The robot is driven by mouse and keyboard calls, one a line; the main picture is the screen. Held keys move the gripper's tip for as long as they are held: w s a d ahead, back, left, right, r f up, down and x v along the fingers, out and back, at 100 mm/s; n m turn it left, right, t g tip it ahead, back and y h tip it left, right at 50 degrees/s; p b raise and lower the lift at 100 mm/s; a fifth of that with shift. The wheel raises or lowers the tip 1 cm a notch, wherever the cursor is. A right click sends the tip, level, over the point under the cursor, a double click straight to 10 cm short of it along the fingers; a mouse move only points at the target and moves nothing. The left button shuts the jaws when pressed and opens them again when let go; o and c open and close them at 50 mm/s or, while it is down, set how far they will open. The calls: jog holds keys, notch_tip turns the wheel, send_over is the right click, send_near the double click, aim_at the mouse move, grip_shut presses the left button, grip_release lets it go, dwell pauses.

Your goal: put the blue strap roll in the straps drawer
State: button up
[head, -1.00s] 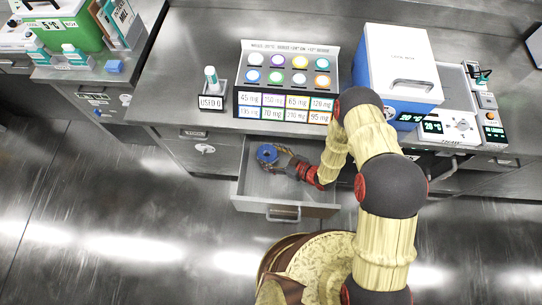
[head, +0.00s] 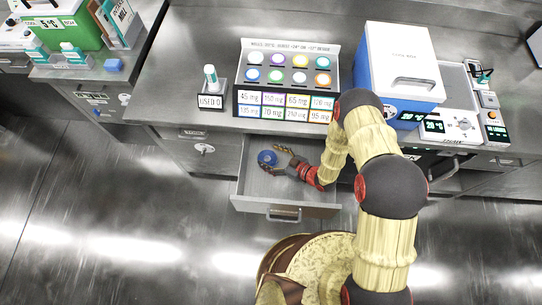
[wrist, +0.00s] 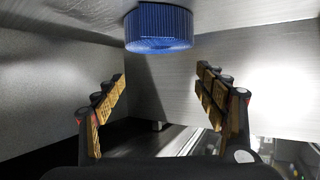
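The blue strap roll (head: 267,158) rests inside the open drawer (head: 240,188), toward its left side. In the wrist view the roll (wrist: 158,28) shows at the top centre, beyond my fingertips and apart from them. My gripper (head: 286,160) is inside the drawer, just right of the roll. Its two fingers are spread wide with nothing between them, as the wrist view shows (wrist: 160,78). The drawer's label cannot be read from here.
The drawer front with its handle (head: 284,214) sticks out below the counter (head: 185,85). Above it stand a labelled rack (head: 285,85) and a blue-and-white cool box (head: 397,65). A small blue block (head: 114,65) lies on the left counter. The rest of the drawer floor looks clear.

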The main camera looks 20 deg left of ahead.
jog(key=shift+o, duration=0.9)
jog(key=shift+r, duration=0.15)
jog(key=shift+r+p, duration=0.25)
jog(key=shift+p, duration=0.15)
jog(key=p+v, duration=0.1)
jog(key=v, duration=0.6)
jog(key=shift+d+r, duration=0.2)
jog(key=shift+r, duration=0.15)
jog(key=shift+p, duration=0.3)
